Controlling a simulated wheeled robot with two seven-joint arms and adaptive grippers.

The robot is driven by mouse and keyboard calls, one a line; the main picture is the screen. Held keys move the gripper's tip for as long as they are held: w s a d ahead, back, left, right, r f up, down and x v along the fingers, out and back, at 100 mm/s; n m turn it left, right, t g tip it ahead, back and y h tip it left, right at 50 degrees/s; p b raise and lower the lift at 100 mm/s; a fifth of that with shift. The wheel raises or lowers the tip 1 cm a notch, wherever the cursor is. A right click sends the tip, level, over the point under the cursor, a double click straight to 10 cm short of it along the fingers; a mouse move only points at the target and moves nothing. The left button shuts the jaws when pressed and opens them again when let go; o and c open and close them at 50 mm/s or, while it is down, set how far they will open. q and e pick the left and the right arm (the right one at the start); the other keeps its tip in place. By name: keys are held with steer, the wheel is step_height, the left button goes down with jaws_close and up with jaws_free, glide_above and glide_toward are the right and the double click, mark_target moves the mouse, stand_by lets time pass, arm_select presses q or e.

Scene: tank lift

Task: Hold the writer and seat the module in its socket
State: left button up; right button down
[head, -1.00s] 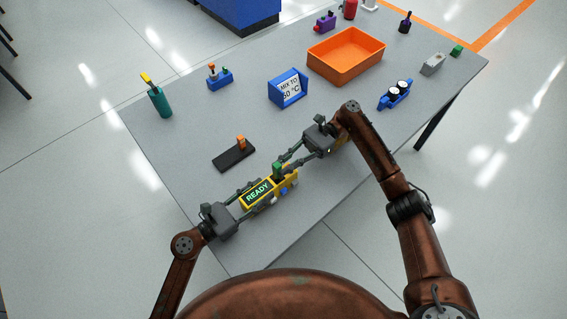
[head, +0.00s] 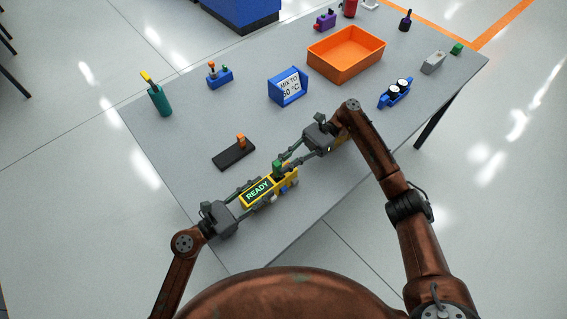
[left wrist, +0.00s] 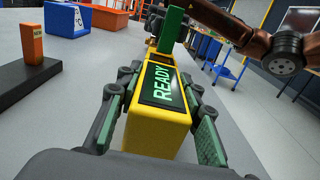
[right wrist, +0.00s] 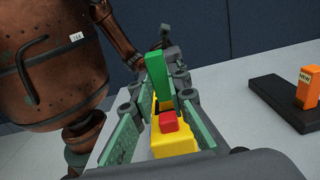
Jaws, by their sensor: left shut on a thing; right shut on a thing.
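The yellow writer (head: 291,179) lies near the table's front edge, its screen reading READY. It also shows in the left wrist view (left wrist: 150,138). My left gripper (head: 259,189) is shut on the writer's body, fingers along both sides. A green module (head: 277,168) stands upright at the writer's right part; it also shows in the right wrist view (right wrist: 157,76). My right gripper (head: 284,162) is shut on the green module. Its lower end is hidden, so I cannot tell how deep it sits. An orange module (head: 241,141), labelled NEW, stands in a black holder (head: 232,156).
A red block (right wrist: 169,120) shows on the writer.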

steer(key=shift+f, duration=1.65)
steer(key=c, duration=1.8)
jaws_free()
steer(key=shift+f, duration=0.1)
step_height(320, 180, up, 10)
steer(key=shift+r, duration=0.2)
arm_select(q)
steer(key=o, duration=1.5)
steer(key=shift+c, duration=0.2)
